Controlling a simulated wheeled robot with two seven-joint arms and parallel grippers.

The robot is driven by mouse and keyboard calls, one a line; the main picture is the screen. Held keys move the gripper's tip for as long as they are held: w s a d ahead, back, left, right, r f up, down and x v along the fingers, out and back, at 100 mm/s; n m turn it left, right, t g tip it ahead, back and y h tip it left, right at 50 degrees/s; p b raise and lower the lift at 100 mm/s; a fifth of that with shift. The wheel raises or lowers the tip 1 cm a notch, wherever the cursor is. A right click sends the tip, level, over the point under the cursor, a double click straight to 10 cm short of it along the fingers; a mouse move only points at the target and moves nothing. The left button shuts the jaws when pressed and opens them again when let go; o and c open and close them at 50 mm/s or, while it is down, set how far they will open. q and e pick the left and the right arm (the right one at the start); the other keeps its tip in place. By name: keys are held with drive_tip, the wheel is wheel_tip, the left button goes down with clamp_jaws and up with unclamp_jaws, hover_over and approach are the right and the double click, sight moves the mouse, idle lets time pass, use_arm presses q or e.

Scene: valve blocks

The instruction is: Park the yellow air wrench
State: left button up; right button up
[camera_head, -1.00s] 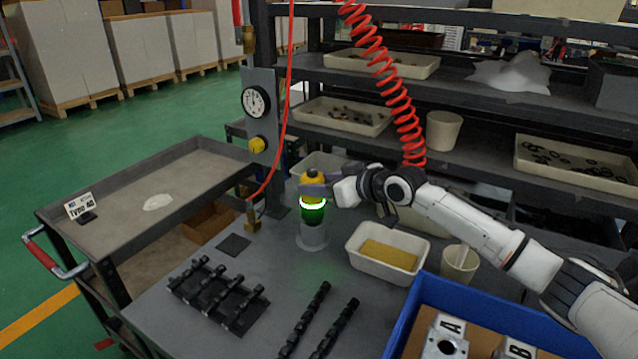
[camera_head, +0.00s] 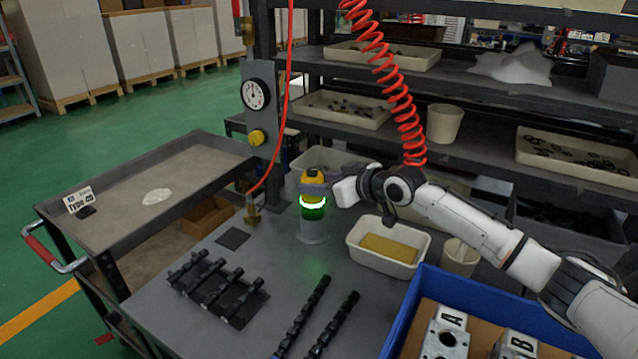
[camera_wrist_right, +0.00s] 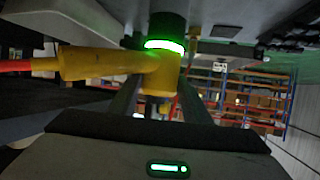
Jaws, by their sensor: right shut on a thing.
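The yellow air wrench (camera_head: 314,176) is upright at the top of a pale cylindrical stand (camera_head: 313,231) on the grey bench. A glowing green ring (camera_head: 313,199) lies between the wrench and the stand. My right gripper (camera_head: 318,187) is shut on the wrench from the right. In the right wrist view the wrench's yellow body (camera_wrist_right: 160,77) is between my two fingers, and its handle reaches left to a red hose. The lit ring (camera_wrist_right: 165,45) meets the body there. I cannot tell how deep the wrench sits. My left gripper is not in view.
A gauge panel (camera_head: 258,105) stands behind left, with a red hose hanging beside it. A white tray with a yellow sponge (camera_head: 388,248), a cup (camera_head: 460,257) and a blue crate (camera_head: 420,290) are to the right. Black racks (camera_head: 218,290) lie in front.

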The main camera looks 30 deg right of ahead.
drive_tip(key=shift+w+r, duration=0.1)
drive_tip(key=shift+r, duration=0.3)
drive_tip(key=o, duration=1.4)
drive_tip(key=shift+o, duration=0.3)
drive_tip(key=shift+s+f, duration=0.25)
drive_tip(key=shift+f, duration=0.4)
drive_tip(key=r+v, duration=0.1)
drive_tip(key=v, duration=0.9)
drive_tip(key=shift+b, duration=0.45)
